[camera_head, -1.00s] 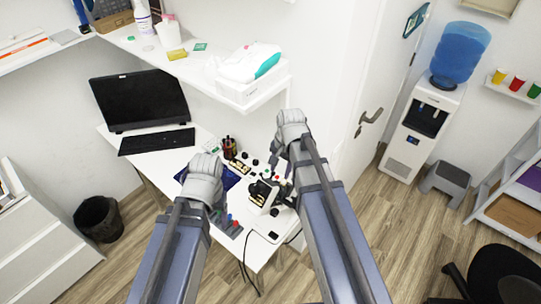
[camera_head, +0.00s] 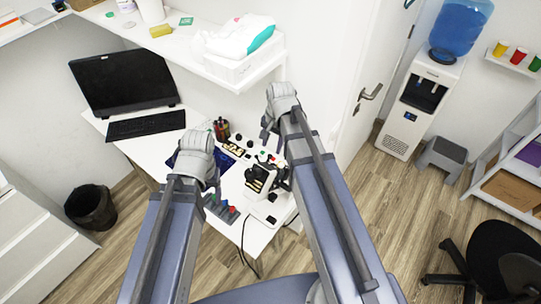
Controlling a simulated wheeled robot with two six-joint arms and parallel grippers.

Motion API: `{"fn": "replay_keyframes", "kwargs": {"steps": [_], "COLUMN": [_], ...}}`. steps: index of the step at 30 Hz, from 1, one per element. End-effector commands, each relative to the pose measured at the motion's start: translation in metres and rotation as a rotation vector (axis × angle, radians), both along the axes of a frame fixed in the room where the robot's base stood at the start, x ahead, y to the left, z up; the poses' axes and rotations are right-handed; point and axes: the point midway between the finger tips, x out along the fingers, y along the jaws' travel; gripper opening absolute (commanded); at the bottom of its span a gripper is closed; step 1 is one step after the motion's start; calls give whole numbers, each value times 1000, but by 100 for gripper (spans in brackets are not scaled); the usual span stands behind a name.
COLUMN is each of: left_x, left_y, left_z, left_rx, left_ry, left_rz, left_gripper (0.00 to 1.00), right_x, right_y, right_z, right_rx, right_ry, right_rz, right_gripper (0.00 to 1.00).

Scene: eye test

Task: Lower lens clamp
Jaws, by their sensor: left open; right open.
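A white and black bench instrument (camera_head: 262,180), which looks like a lens meter, stands on the white table (camera_head: 232,226) between my two arms. Its lens clamp is too small to make out. I see no contact between either gripper and the instrument.
A black monitor (camera_head: 123,83) and keyboard (camera_head: 146,125) stand at the table's left. A shelf (camera_head: 235,85) overhangs the back.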

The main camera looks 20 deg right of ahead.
Motion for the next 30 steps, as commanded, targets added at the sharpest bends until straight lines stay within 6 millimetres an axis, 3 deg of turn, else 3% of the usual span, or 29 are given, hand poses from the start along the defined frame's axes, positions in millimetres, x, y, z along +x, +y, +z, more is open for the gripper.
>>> {"fn": "replay_keyframes", "kwargs": {"steps": [1,9,21,30], "left_x": [0,0,0,0], "left_y": [0,0,0,0], "left_z": [-14,-44,-48,-48], "left_rx": [0,0,0,1], "left_ry": [0,-1,-2,-1], "left_rz": [1,1,0,0], "left_gripper": [71,71,71,71], "right_x": [1,3,4,4], "right_y": [1,3,4,4], "right_z": [-14,-44,-48,-48], "right_rx": [0,0,0,0], "right_ry": [0,0,0,0], "right_rz": [0,1,1,0], "right_gripper": [52,52,52,18]}}
